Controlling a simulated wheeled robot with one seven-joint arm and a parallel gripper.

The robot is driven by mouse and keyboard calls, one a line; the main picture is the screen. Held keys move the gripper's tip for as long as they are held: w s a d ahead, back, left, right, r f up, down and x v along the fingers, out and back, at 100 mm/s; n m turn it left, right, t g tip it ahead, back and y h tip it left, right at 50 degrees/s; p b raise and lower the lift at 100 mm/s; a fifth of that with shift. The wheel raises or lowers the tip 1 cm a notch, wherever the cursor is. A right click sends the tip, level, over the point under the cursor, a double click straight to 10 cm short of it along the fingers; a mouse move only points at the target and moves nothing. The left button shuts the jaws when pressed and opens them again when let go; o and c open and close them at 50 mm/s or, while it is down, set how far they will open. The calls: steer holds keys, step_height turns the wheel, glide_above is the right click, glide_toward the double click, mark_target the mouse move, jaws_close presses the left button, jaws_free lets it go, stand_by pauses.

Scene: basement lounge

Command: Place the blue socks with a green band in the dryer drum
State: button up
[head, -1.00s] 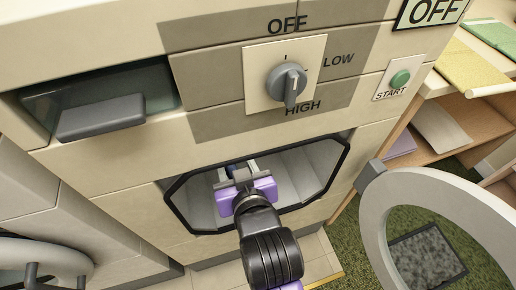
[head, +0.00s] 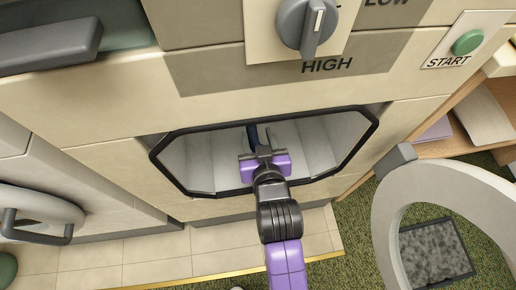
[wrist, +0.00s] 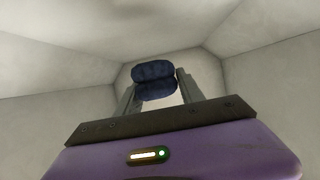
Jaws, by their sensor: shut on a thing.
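The dark blue socks (wrist: 153,76) are a rolled bundle between my fingers in the wrist view; no green band shows from this side. A sliver of the socks (head: 252,136) also shows in the head view. My gripper (head: 262,138) is inside the open dryer drum (head: 197,160), past its dark octagonal rim. It is shut on the socks and holds them in the drum's interior. In the wrist view pale drum walls (wrist: 60,60) surround the gripper (wrist: 156,88). I cannot tell whether the socks touch a drum wall.
The round dryer door (head: 395,210) stands open at the right, close beside the opening. The heat knob (head: 306,25) and green start button (head: 467,42) are above. A wooden shelf (head: 465,147) is farther right. Another round door (head: 40,212) is at the left.

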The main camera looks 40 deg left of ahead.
steer(key=shift+f+b, duration=0.9)
steer(key=shift+f, duration=1.85)
steer(key=shift+f, duration=0.15)
steer(key=o, duration=1.4)
steer(key=shift+s+d+r, duration=0.15)
steer(key=shift+d+r, duration=0.05)
steer(key=shift+r, duration=0.1)
steer(key=p+v, duration=0.3)
steer(key=v, duration=0.8)
steer(key=shift+s+d+p, duration=0.2)
steer(key=shift+s+p, duration=0.05)
steer(key=shift+p, duration=0.15)
